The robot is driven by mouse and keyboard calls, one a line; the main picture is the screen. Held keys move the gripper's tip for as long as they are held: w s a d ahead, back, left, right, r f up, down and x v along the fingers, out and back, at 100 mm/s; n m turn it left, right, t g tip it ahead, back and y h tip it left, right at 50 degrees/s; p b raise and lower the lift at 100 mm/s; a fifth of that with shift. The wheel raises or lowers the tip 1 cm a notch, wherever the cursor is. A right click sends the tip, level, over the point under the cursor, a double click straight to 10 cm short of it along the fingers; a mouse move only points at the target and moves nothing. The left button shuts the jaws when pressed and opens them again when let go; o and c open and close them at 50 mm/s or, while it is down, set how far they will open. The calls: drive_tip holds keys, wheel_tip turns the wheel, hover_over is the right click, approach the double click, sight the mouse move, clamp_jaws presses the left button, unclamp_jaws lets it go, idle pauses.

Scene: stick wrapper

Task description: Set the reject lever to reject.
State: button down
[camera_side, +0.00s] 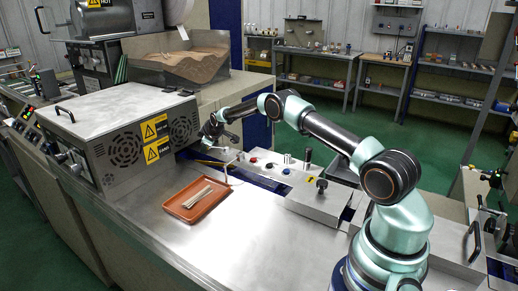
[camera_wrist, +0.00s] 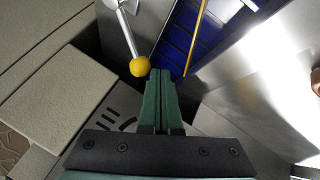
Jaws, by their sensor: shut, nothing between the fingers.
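The reject lever shows in the wrist view as a silver shaft with a yellow ball knob (camera_wrist: 140,67) at its end. The shaft runs up from the knob to a pale round mount at the top edge. My gripper (camera_wrist: 160,73) is shut and empty, its green fingers together just right of the knob in the picture. Whether the fingers touch the knob I cannot tell. In the side view my gripper (camera_side: 209,141) is at the right end of the metal-topped machine box; the lever is too small there to make out clearly.
A blue slatted channel (camera_wrist: 180,40) with a yellow rod (camera_wrist: 195,38) lies beside the lever. In the side view, a grey box with warning labels (camera_side: 125,115) stands left of my gripper. An orange tray (camera_side: 171,208) holds several sticks in front.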

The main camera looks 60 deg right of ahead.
drive_tip(key=shift+s, duration=0.1)
drive_tip(key=shift+s, duration=0.7)
